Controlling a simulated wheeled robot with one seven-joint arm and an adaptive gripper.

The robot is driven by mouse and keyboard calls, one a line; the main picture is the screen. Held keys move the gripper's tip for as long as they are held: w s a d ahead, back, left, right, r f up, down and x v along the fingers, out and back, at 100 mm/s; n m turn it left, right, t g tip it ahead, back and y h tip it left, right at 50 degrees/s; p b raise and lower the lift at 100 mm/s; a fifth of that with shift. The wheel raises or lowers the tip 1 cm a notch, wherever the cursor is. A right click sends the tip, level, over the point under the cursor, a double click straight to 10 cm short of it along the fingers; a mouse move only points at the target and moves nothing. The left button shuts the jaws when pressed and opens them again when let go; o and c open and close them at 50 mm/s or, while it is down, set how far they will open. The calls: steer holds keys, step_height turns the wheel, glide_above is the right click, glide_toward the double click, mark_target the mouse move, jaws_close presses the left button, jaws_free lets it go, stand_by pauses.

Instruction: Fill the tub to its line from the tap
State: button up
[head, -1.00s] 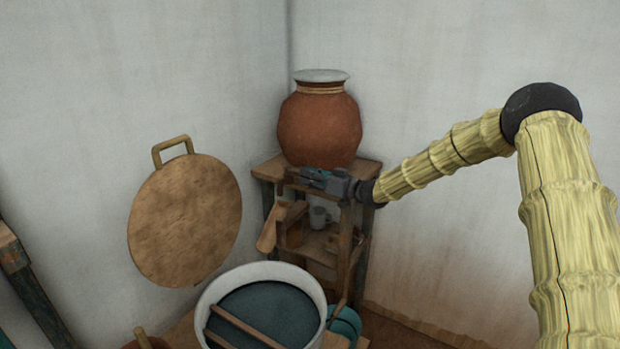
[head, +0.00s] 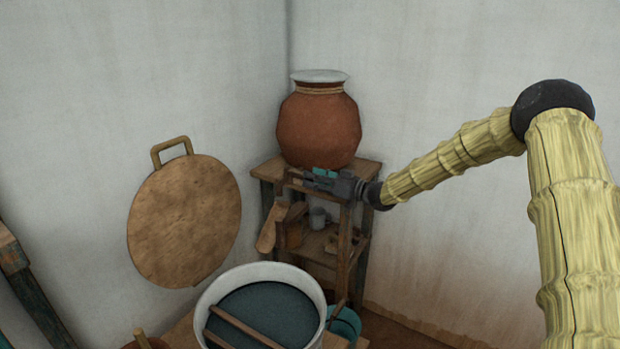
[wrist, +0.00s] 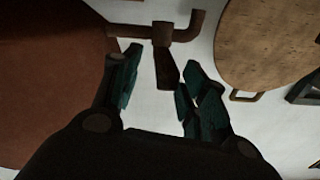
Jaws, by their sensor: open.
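The tap shows in the wrist view as a brown pipe (wrist: 185,32) with a flat handle (wrist: 166,68) hanging from it. My gripper (wrist: 160,72) is open, one finger on each side of the handle; I cannot tell whether either touches it. In the head view my gripper (head: 318,180) is just below the big clay pot (head: 318,125), where the tap is mostly hidden. The white tub (head: 208,297) stands lower, in front of the stand, holding dark blue-grey liquid (head: 265,308) below its rim. I cannot make out its line or any running stream.
Two wooden slats cross the tub. A wooden trough (head: 267,232) leans in front of the wooden stand (head: 357,240), which holds a grey mug (head: 317,217). A teal vessel (head: 345,322) is right of the tub. A round board (head: 185,220) is at the left wall.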

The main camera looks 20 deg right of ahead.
steer(key=v, duration=1)
steer(key=shift+c, duration=0.3)
